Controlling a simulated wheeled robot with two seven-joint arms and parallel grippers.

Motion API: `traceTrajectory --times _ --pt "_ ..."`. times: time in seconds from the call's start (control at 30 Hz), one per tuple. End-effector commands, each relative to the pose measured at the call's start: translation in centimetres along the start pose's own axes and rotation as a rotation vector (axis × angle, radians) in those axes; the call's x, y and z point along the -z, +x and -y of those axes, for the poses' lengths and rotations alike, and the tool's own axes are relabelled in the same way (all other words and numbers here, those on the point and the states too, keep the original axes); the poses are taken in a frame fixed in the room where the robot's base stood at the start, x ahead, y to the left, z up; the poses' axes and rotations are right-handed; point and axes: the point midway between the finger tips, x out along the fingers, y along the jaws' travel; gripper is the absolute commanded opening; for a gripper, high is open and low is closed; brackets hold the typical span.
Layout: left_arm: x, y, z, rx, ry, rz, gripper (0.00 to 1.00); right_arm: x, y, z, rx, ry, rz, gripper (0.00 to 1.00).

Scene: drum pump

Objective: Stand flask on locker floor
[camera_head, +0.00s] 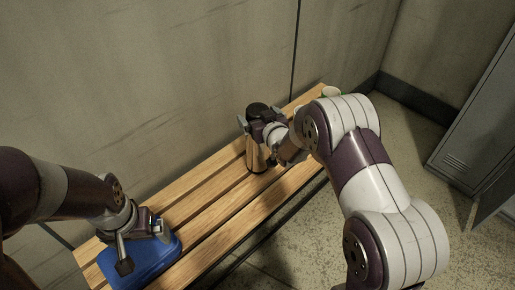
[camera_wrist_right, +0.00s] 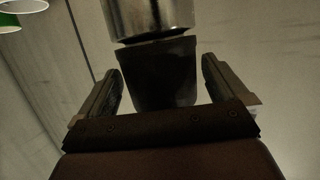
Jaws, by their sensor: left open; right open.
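The flask (camera_head: 257,157) stands upright on the slatted wooden bench, with a metallic body and a dark cap (camera_head: 257,108). My right gripper (camera_head: 258,123) is open at the flask's upper part, with one finger on either side of it. In the right wrist view the flask's metal body (camera_wrist_right: 148,18) and dark cap (camera_wrist_right: 158,73) lie between the open fingers (camera_wrist_right: 160,88), with gaps visible at both sides. My left gripper (camera_head: 135,250) is open over a blue object at the bench's near left end. The grey locker (camera_head: 470,130) stands at the right; its inside floor is hidden.
The blue object (camera_head: 162,262) lies on the bench (camera_head: 205,200) under my left gripper. A wall runs behind the bench. Open floor (camera_head: 405,150) lies between bench and locker.

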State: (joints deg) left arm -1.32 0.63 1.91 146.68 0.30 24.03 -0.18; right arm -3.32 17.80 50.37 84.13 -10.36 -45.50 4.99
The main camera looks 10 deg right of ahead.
Motion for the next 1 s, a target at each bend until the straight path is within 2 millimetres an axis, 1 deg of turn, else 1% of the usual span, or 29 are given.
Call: traceTrajectory --times 0.03,0.1,0.27,0.37,0.4,0.47,0.5,0.53,0.57,0.83,1.0 --pt "0.0 0.3 0.0 0.000 0.000 0.000 1.00 -0.1 0.5 0.0 0.000 0.000 0.000 1.00" --pt "0.0 0.2 0.0 0.000 0.000 0.000 1.00 0.0 0.8 0.0 0.000 0.000 0.000 1.00" --pt "0.0 0.2 0.0 0.000 0.000 -0.001 1.00 0.1 0.8 0.0 0.000 0.001 0.001 1.00" --pt "0.0 0.2 0.0 0.000 0.000 -0.001 1.00 0.1 0.7 0.0 0.000 0.000 0.001 0.71" --pt "0.0 0.2 0.0 0.000 0.000 -0.001 1.00 0.1 0.7 0.0 0.000 0.000 0.001 0.58" --pt "0.0 0.2 0.0 0.000 0.000 -0.001 1.00 0.0 0.7 0.0 0.000 0.000 0.001 0.38" --pt "0.0 0.2 0.0 0.000 0.000 -0.001 1.00 0.0 0.7 0.0 0.000 0.001 0.001 0.25" --pt "0.0 0.2 0.0 0.000 0.000 -0.001 1.00 0.0 0.7 0.0 0.000 0.001 0.001 0.15" --pt "0.0 0.1 0.0 0.000 0.000 -0.001 1.00 0.2 0.7 0.0 0.000 0.000 -0.002 0.14" --pt "0.0 0.1 0.0 0.000 0.000 0.000 1.00 0.4 0.7 0.0 0.000 0.000 -0.002 0.14" --pt "0.1 -0.5 0.0 0.000 0.000 -0.001 1.00 1.6 0.3 0.0 0.000 0.000 -0.004 0.14"
